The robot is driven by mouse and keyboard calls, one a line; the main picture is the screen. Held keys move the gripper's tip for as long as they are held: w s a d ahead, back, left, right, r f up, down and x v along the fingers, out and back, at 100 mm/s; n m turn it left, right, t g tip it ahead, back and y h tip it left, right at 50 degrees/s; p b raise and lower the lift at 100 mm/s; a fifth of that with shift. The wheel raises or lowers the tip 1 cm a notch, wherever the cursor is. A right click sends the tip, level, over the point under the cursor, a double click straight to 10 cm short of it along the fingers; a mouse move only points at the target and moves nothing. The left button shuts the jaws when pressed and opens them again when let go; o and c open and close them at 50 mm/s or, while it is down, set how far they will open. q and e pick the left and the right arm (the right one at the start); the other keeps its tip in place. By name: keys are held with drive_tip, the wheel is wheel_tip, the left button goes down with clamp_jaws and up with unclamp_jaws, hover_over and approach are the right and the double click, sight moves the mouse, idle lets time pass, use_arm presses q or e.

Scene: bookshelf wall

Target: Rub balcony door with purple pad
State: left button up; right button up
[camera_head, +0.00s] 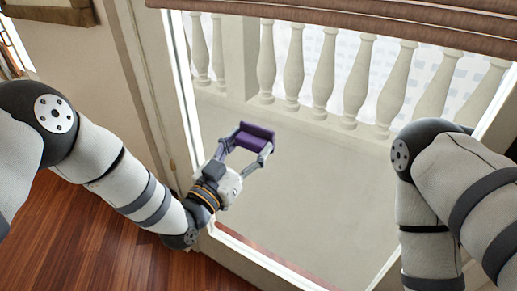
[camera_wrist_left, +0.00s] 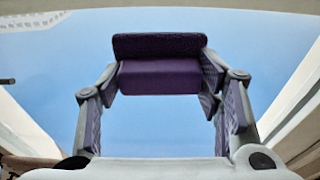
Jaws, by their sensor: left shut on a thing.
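The purple pad (camera_head: 256,135) is held between the fingers of my left gripper (camera_head: 249,142), which is shut on it. In the left wrist view the purple pad (camera_wrist_left: 160,72) sits between the fingertips of the left gripper (camera_wrist_left: 160,80), with a darker purple strip along its far edge. The balcony door (camera_head: 310,190) is a large glass pane in a pale frame. The pad is in front of the glass near the door's left side; I cannot tell whether it touches. My right arm shows at the right, but its gripper is out of view.
A brown blind (camera_head: 360,22) hangs across the top of the door. White balusters (camera_head: 325,75) stand beyond the glass. A wooden floor (camera_head: 90,245) lies at the lower left. The beige wall (camera_head: 75,70) and door frame edge are close to my left arm.

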sight(242, 141)
use_arm(q)
drive_tip(key=shift+w+a+f, duration=0.15)
drive_tip(key=shift+w+a, duration=0.2)
drive_tip(key=shift+a, duration=0.15)
drive_tip(key=shift+s+a, duration=0.1)
drive_tip(key=shift+s, duration=0.05)
drive_tip(key=s+a, duration=0.1)
drive_tip(key=s+a+r+p, duration=0.1)
drive_tip(key=shift+s, duration=0.3)
drive_tip(key=shift+v, duration=1)
drive_tip(key=shift+s+f, duration=0.2)
drive_tip(key=shift+f, duration=0.1)
use_arm(e)
drive_tip(key=shift+w+r+t, duration=0.5)
drive_tip(key=shift+w+r, duration=0.45)
drive_tip(key=shift+w, duration=0.05)
use_arm(q)
drive_tip(key=shift+r+v, duration=0.1)
drive_tip(key=shift+v, duration=0.65)
drive_tip(key=shift+r+v, duration=0.15)
drive_tip(key=shift+v, duration=0.6)
